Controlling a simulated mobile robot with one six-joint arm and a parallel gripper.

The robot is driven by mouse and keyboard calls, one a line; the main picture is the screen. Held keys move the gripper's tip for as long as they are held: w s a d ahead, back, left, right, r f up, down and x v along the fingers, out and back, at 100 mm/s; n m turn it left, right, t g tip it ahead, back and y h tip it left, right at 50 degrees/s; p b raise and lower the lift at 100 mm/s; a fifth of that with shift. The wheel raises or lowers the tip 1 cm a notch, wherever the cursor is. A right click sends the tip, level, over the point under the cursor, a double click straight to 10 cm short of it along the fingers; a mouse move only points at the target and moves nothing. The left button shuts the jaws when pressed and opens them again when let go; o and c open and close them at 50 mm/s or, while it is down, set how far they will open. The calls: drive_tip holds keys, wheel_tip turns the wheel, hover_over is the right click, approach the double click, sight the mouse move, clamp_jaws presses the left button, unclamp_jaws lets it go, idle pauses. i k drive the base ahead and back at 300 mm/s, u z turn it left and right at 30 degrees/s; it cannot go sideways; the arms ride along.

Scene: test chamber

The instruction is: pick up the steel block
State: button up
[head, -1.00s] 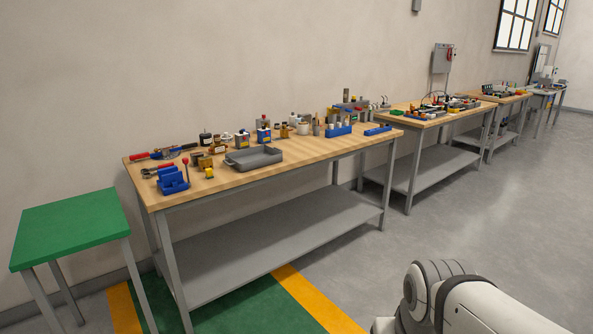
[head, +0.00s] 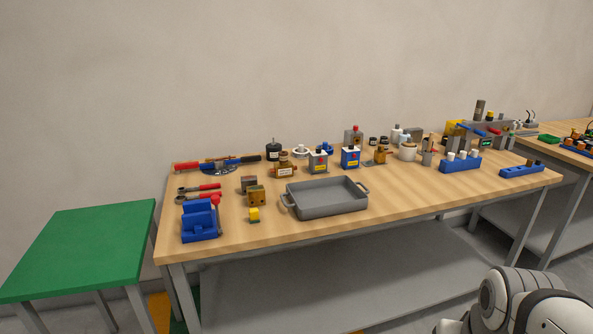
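A small grey block (head: 249,183), which looks like the steel block, stands on the left part of the wooden workbench (head: 240,236). A brass-coloured block (head: 256,196) stands just in front of it and hides part of it. A small yellow block (head: 254,215) sits nearer the front edge. My gripper is not in view; only a white and grey part of my arm shows at the lower right, well away from the blocks.
Red-handled tools (head: 205,188) lie behind the vise. Bottles and tins line the back. A green-topped table (head: 85,245) stands left of the bench.

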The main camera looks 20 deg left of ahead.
sight(250, 179)
drive_tip(key=u, duration=0.65)
drive_tip(key=i, duration=1.8)
drive_tip(key=u, duration=0.75)
drive_tip(key=k, duration=0.65)
drive_tip(key=u, duration=0.2)
drive_tip(key=i, duration=0.7)
drive_tip(key=z, duration=0.15)
